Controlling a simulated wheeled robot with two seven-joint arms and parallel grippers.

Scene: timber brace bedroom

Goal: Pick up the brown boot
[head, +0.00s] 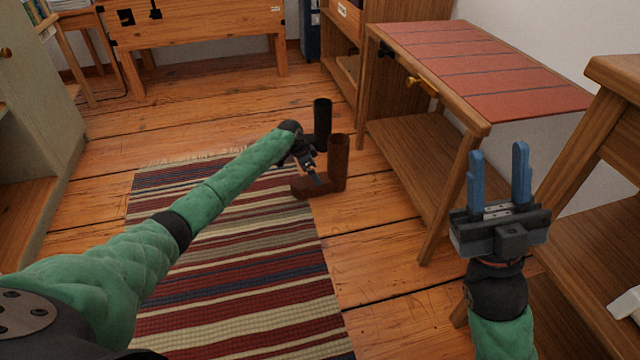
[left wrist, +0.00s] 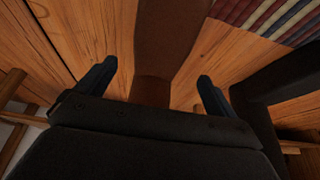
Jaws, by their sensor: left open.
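The brown boot (head: 338,165) stands upright on the wooden floor at the edge of the striped rug, its toe pointing left. My left gripper (head: 317,180) is at the boot, partly hidden by its own wrist, over the foot part. In the left wrist view the left gripper (left wrist: 152,90) is open, and the brown boot (left wrist: 165,45) shows between and beyond its two blue fingers. I cannot tell whether the fingers touch it. My right gripper (head: 498,180) is open and empty, raised at the right, fingers pointing up.
A black boot (head: 322,122) stands just behind the brown one, and also shows in the left wrist view (left wrist: 272,110). A wooden table with a red slatted top (head: 470,60) and lower shelf stands to the right. The striped rug (head: 235,290) is clear.

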